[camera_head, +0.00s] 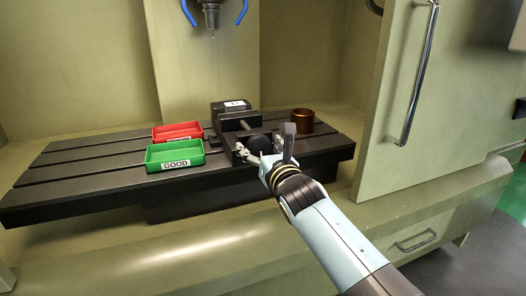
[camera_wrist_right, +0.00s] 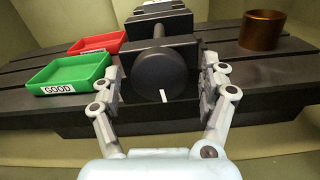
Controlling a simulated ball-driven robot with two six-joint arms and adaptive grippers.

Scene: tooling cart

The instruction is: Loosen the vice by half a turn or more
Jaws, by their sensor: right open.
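The dark vice (camera_head: 232,112) stands on the slotted machine table, with a screw (camera_head: 245,124) showing between its blocks. Its round black knob (camera_wrist_right: 160,75) faces me in the right wrist view and carries a white mark (camera_wrist_right: 163,96) near its bottom edge. My right gripper (camera_head: 255,147) is at the front of the vice. In the right wrist view its two fingers (camera_wrist_right: 163,88) are open, one on each side of the knob, with gaps visible on both sides. In the head view the knob (camera_head: 257,144) is partly hidden by the gripper. My left gripper is not in view.
A green tray (camera_head: 150,156) labelled GOOD and a red tray (camera_head: 160,134) sit left of the vice. A copper-brown cup (camera_head: 302,121) stands to its right. A spindle (camera_head: 211,15) hangs above. A cabinet door with a handle (camera_head: 418,75) stands at right.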

